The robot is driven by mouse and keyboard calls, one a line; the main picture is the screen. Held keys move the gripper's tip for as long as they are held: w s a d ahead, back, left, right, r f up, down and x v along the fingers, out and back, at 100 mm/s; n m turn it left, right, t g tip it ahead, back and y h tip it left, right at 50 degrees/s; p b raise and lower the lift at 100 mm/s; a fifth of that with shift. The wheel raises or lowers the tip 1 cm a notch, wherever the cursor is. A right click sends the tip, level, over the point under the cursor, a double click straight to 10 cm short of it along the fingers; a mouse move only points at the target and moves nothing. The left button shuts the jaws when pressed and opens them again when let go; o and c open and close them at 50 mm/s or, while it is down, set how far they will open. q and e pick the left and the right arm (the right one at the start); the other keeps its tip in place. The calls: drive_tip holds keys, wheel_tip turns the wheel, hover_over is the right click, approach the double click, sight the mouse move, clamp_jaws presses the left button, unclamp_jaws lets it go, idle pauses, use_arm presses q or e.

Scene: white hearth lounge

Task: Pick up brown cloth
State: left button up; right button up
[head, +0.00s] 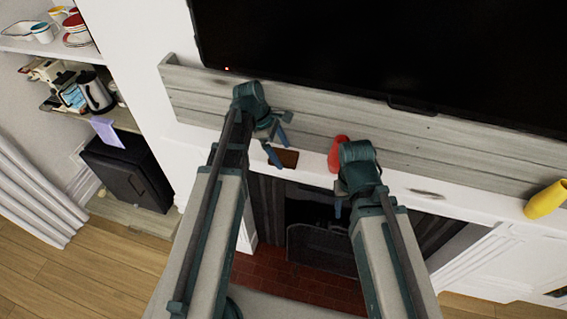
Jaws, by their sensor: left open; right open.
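A small flat brown piece, which looks like the brown cloth (287,158), lies on the white mantel shelf in the head view, left of a red vase. My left gripper (277,146) is open and empty. Its two blue fingers are just left of the brown cloth, and one finger overlaps its left edge in the picture. I cannot tell whether they touch. My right gripper (341,207) is open, in front of the mantel and below the red vase, mostly hidden by its own wrist.
The red vase (336,156) stands close to my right wrist. A yellow vase (546,201) is at the far right. A grey wood board (430,150) and a dark television (390,50) are behind the mantel. A fireplace (322,248) is below. Shelves with dishes are at left.

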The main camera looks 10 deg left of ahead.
use_arm(q)
drive_tip(key=shift+d+f, duration=0.15)
drive_tip(key=shift+f, duration=0.25)
drive_tip(key=shift+r, duration=0.1)
drive_tip(key=shift+f, duration=0.2)
drive_tip(key=shift+c, duration=0.3)
drive_tip(key=c, duration=1.2)
